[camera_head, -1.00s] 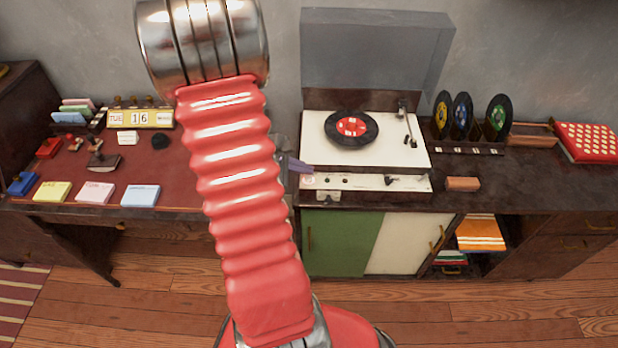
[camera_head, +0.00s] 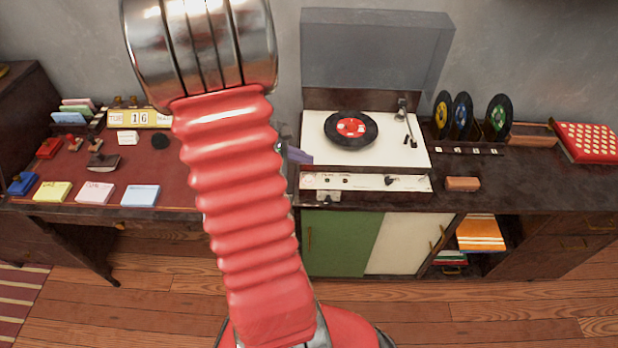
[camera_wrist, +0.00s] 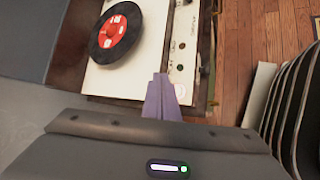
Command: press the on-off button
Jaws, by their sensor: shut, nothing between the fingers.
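The record player (camera_head: 415,158) stands on the cabinet with its lid up and a black record with a red label (camera_head: 350,129) on its platter. It also shows in the wrist view (camera_wrist: 135,75). Its white front panel (camera_head: 365,182) carries small dark knobs and a lever. A pale round spot at the panel's left end (camera_head: 308,181) may be the on-off button; in the wrist view it (camera_wrist: 181,91) lies just right of my fingertips. My gripper (camera_head: 304,158) is shut and empty, its purple fingers (camera_wrist: 162,82) near the player's left end. I cannot tell whether they touch it.
Upright records (camera_head: 462,114) stand in a rack right of the player, beside a red box (camera_head: 588,142). A small wooden block (camera_head: 462,184) lies on the cabinet top. The desk (camera_head: 60,160) at left holds notepads, stamps and a calendar (camera_head: 140,118).

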